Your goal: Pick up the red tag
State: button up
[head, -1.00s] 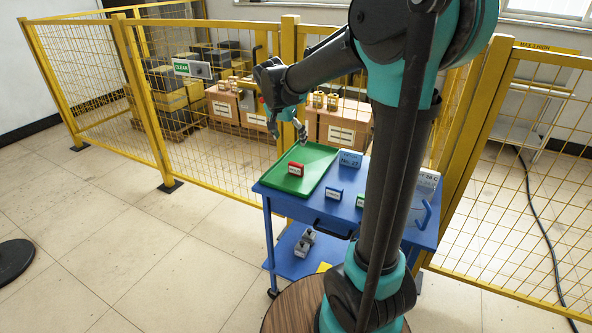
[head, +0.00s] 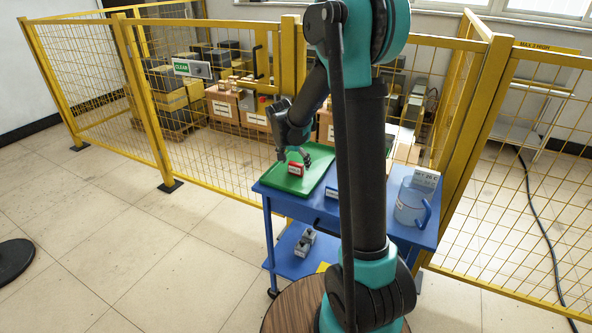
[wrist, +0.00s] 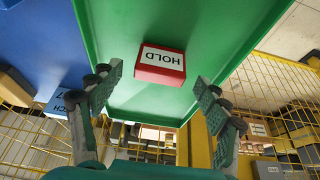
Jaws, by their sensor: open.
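The red tag (head: 296,168) is a small block with a white label, standing on the green tray (head: 276,180) on the blue cart. In the wrist view the red tag (wrist: 160,65) shows upside down with the word HOLD, lying between and beyond the fingertips. My gripper (head: 293,158) is just above the tray, close to the tag, with its fingers spread to either side. In the wrist view my gripper (wrist: 158,85) is open, and nothing is between its fingers. In the head view the fingers partly overlap the area around the tag.
The blue cart (head: 277,203) also carries a blue tag (head: 331,193) and a clear blue-handled jug (head: 411,205) at the right. A grey part (head: 305,240) sits on the lower shelf. Yellow mesh fencing (head: 222,150) stands close behind the cart. My arm hides the cart's middle.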

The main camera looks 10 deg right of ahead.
jog(key=shift+x, duration=0.95)
jog(key=c, duration=1.2)
jog(key=shift+r, duration=0.15)
jog(key=shift+c, duration=0.2)
